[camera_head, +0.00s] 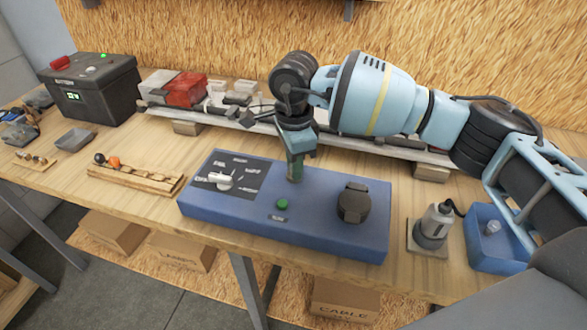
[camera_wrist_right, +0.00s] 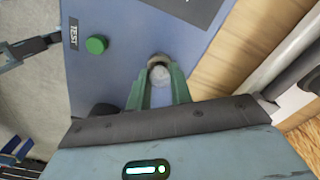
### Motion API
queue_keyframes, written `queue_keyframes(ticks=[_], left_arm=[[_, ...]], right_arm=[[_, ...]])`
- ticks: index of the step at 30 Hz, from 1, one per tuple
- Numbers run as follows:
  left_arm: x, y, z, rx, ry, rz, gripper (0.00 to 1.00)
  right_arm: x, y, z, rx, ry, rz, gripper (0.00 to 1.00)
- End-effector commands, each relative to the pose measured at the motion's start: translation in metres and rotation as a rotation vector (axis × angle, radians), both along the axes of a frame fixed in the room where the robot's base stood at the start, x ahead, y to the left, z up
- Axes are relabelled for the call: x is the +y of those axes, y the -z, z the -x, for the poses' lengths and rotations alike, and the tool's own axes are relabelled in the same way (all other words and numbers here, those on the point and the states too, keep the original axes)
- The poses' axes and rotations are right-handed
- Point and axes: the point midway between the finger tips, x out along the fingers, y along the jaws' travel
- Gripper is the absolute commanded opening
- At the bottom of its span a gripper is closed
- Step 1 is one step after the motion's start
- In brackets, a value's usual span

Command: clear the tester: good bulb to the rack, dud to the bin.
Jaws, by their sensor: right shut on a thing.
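The tester is a blue box (camera_head: 320,232) with a green button (camera_head: 281,203), a white pointer on a dark panel and a black round part (camera_head: 354,203) on top. My right gripper (camera_head: 294,170) points down over the tester's back edge, its green fingers shut. In the right wrist view, a pale rounded bulb (camera_wrist_right: 160,75) sits between the fingertips, at a ring on the tester's blue top. I cannot tell whether it is seated or lifted. The wooden rack (camera_head: 150,186) lies left of the tester. The blue bin (camera_head: 483,260) at right holds a small pale item.
A grey device (camera_head: 432,228) on a small board stands between tester and bin. A battery (camera_head: 95,88) stands at the back left. A rail with red and grey parts (camera_head: 185,88) runs behind the tester. Bare tabletop (camera_head: 145,150) lies behind the rack.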

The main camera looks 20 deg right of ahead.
Motion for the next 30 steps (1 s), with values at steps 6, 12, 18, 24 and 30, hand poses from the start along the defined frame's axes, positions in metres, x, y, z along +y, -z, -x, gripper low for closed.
queue_keyframes(ticks=[6,12,18,24,30], left_arm=[[0.0,0.001,0.001,0.002,0.0,0.0,0.0],[0.0,0.001,0.001,0.002,0.002,-0.002,0.0],[0.001,0.004,0.003,0.008,0.003,-0.002,0.0],[0.001,0.01,0.008,0.02,0.002,-0.002,0.0],[0.001,0.015,0.012,0.03,0.003,-0.002,0.0]], right_arm=[[0.0,0.0,0.0,0.0,-0.026,0.0,0.11],[0.0,0.0,0.0,-0.001,-0.025,0.0,0.11],[0.0,0.001,0.0,0.0,-0.072,0.0,0.11],[0.0,0.002,0.0,0.0,-0.191,0.0,0.11],[0.0,0.001,0.0,0.001,-0.3,0.0,0.11]])
